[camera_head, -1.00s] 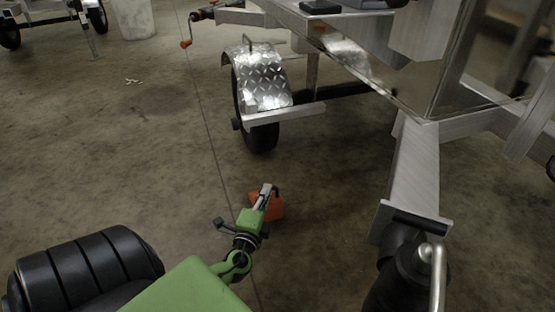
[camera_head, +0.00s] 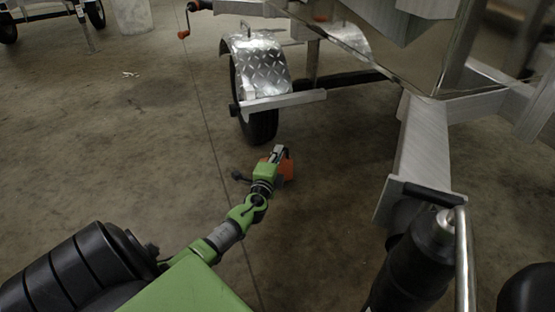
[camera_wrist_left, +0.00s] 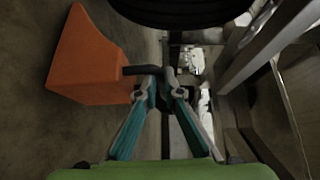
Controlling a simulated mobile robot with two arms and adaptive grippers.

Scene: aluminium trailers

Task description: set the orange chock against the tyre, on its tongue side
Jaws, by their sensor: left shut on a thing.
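The orange chock (camera_head: 287,171) is partly hidden behind my left gripper (camera_head: 279,153) in the head view. In the left wrist view the chock (camera_wrist_left: 88,62) stands at the left, its narrow end toward the top, with a dark handle bar (camera_wrist_left: 143,70) reaching to the fingertips. My left gripper (camera_wrist_left: 167,78) is shut on the chock by this bar. The black tyre (camera_head: 260,126) sits under a shiny tread-plate mudguard, just beyond the chock. It also shows at the top of the left wrist view (camera_wrist_left: 180,10). A gap shows between chock and tyre. My right gripper is out of view.
The trailer's step bar (camera_head: 285,103) juts out beside the tyre. The trailer's tongue beam (camera_head: 421,150) runs toward me on the right, with a dark coupling and metal handle (camera_head: 461,260) at its near end. Concrete floor left of the tyre is clear.

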